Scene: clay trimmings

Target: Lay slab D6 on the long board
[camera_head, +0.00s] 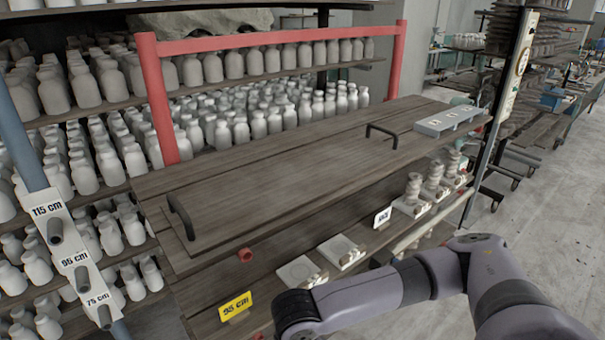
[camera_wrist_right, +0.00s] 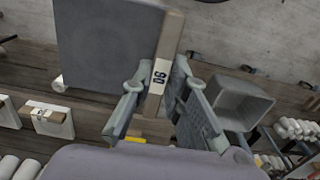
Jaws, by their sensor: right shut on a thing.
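In the right wrist view my right gripper (camera_wrist_right: 163,88) is shut on slab D6. The slab shows a flat grey square face (camera_wrist_right: 108,45) and a light wooden block along one edge. Its white label (camera_wrist_right: 159,76) appears upside down between the fingers. My left gripper is in neither view.
A grey tray (camera_head: 450,120) sits at the board's far right end. Black handles (camera_head: 181,217) and (camera_head: 382,134) stand up from the board. A red frame (camera_head: 155,100) rises behind it. A lower shelf holds pale tiles (camera_head: 298,270).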

